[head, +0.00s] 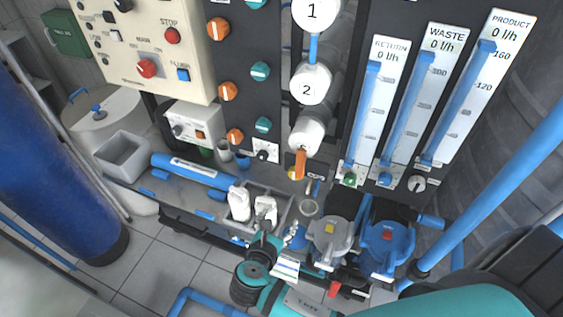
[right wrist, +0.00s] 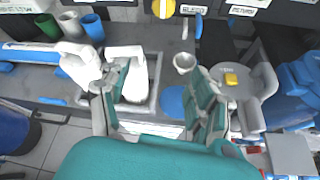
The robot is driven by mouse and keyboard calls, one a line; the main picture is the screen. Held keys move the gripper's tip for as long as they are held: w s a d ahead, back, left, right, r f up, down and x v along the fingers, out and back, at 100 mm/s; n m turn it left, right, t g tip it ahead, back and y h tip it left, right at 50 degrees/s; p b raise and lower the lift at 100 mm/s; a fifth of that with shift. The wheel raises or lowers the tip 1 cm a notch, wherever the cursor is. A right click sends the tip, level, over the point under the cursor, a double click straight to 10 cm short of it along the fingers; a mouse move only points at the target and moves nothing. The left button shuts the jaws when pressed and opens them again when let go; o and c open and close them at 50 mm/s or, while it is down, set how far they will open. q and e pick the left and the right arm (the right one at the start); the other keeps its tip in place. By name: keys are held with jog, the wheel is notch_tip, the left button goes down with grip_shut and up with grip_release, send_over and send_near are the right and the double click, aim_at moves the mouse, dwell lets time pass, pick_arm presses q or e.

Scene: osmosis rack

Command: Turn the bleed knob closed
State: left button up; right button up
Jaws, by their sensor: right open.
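My left gripper is not in view.
The grey bin (head: 284,200) holds white bottles (head: 239,203). To its right stand a grey jug (head: 330,240) and a blue jug (head: 384,247). Flowmeter columns (head: 440,85) rise at the right. A blue tube (head: 195,170) lies on the shelf at the left.

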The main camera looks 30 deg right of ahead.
notch_tip(320, 180, up, 5)
jog(key=h, duration=0.1)
jog(key=r+p+x, duration=0.1)
jog(key=p+x, duration=0.1)
jog(key=x, duration=1.6)
jog(key=shift+w, duration=0.25)
jog(key=c, duration=1.2)
jog(key=shift+t, duration=0.3)
